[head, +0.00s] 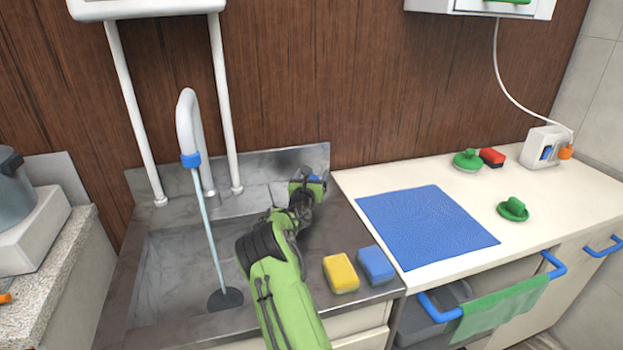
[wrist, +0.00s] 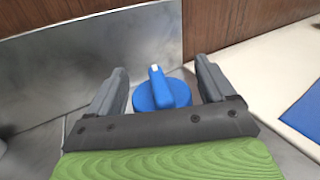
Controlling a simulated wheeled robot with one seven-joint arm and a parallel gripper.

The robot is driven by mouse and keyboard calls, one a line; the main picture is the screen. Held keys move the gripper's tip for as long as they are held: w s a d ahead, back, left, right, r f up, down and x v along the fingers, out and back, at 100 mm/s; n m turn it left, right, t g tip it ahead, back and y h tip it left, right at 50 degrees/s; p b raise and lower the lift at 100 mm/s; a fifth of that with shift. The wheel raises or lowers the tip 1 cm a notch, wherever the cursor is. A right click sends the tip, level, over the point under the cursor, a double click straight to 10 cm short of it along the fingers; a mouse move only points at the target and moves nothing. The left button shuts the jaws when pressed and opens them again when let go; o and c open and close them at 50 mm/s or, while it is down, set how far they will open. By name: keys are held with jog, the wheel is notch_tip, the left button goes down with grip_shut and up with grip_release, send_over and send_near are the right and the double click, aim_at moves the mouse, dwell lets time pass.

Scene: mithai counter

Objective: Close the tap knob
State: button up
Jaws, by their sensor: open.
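The blue tap knob (wrist: 163,92) stands in front of the steel backsplash, with a white mark on the raised end of its grip bar. In the wrist view it lies between the two fingers of my open gripper (wrist: 160,90), with gaps on both sides. In the head view only a small blue part of the knob (head: 314,178) shows behind my gripper (head: 308,186). The grey tap (head: 188,122) with a blue collar arches over the sink, and a stream of water (head: 208,230) runs from it to the drain.
A yellow sponge (head: 341,272) and a blue sponge (head: 376,264) lie right of my arm. A blue mat (head: 427,226) covers part of the cream counter. The steel backsplash (head: 283,165) rises close behind my gripper. The sink basin (head: 170,260) is to the left.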

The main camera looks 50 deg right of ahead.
jog(key=c, duration=1)
jog(key=n+t+p, duration=0.1)
jog(key=t+y+p, duration=0.1)
jog(key=p, duration=0.1)
jog(key=shift+a+r+n, duration=0.1)
jog(key=shift+r+n, duration=0.15)
jog(key=shift+n, duration=0.15)
jog(key=shift+o, duration=0.2)
jog(key=shift+w+n+t+y+p, duration=0.1)
jog(key=shift+n+t+y+p, duration=0.6)
jog(key=shift+y+p, duration=0.4)
jog(key=shift+w+a+f+t, duration=0.15)
jog(key=shift+f+t, duration=0.1)
jog(key=shift+t, duration=0.15)
jog(key=o, duration=1)
jog(key=shift+c, duration=0.2)
